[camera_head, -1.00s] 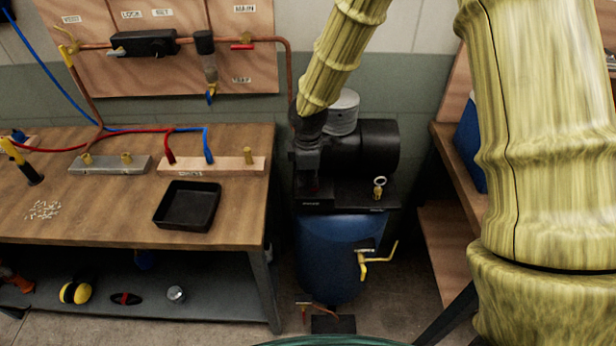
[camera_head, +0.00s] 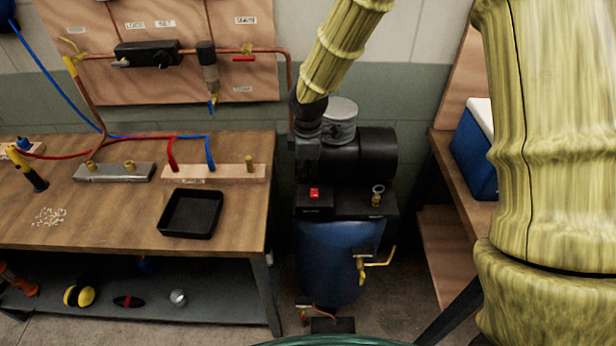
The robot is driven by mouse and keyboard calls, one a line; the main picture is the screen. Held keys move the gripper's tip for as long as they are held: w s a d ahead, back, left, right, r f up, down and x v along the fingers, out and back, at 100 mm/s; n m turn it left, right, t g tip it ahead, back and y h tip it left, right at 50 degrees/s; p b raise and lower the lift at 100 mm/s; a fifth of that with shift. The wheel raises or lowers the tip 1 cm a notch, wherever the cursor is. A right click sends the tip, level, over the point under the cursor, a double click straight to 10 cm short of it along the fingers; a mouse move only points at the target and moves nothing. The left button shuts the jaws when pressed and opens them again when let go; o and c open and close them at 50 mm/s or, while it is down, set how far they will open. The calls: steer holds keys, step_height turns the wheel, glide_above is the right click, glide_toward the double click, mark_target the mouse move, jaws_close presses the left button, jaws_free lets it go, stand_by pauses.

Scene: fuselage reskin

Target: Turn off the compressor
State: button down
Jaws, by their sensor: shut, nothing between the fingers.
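The compressor stands on the floor right of the workbench, with a blue tank (camera_head: 338,262), a black motor (camera_head: 370,153) and a grey ribbed cylinder (camera_head: 341,118). A red switch (camera_head: 314,193) shows on the black box at the front left of its top. My arm comes down from the upper right, and my dark gripper (camera_head: 308,168) is above and just behind the switch, apart from it in the picture. It is shut and empty. Its fingertips blend into the black compressor parts, so their exact edge is hard to see.
A wooden workbench (camera_head: 110,218) with a black tray (camera_head: 190,213) stands at left. A pipe panel (camera_head: 120,20) hangs behind it. A yellow valve handle (camera_head: 378,258) sticks out from the tank. A blue and white cooler (camera_head: 478,150) sits on the shelf at right.

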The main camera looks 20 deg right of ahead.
step_height(320, 180, up, 8)
steer(key=b, duration=0.1)
steer(key=shift+w+d+b, duration=0.15)
steer(key=shift+w+b, duration=0.15)
steer(key=shift+w, duration=0.15)
steer(key=shift+f, duration=0.15)
